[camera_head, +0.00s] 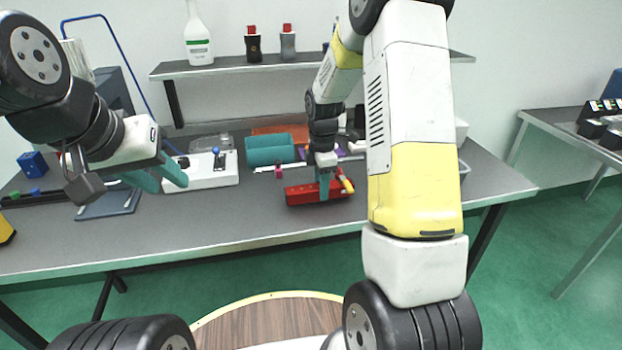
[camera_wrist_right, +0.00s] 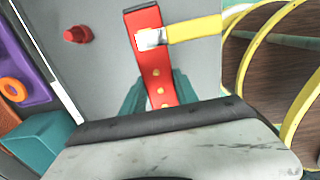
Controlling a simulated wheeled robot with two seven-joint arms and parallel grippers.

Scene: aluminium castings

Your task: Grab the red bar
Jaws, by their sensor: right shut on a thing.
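The red bar (camera_head: 302,195) lies along the grey table near its front edge in the head view. It also shows in the right wrist view (camera_wrist_right: 147,42), with several brass-coloured studs along its face. A yellow-handled piece (camera_wrist_right: 195,28) with a pale end touches the bar. My right gripper (camera_head: 324,190) reaches down onto the bar, and its teal fingers (camera_wrist_right: 158,92) are shut on it from both sides. I cannot tell if the bar is clear of the table. My left gripper (camera_head: 160,178) is open and empty above the table's left part.
A white block with a blue-topped lever (camera_head: 205,172) and teal cylinders (camera_head: 270,150) stand behind the bar. A small red knob (camera_wrist_right: 78,35) and a purple part (camera_wrist_right: 22,70) lie near it. A shelf (camera_head: 230,66) hangs behind. The table front (camera_head: 230,225) is clear.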

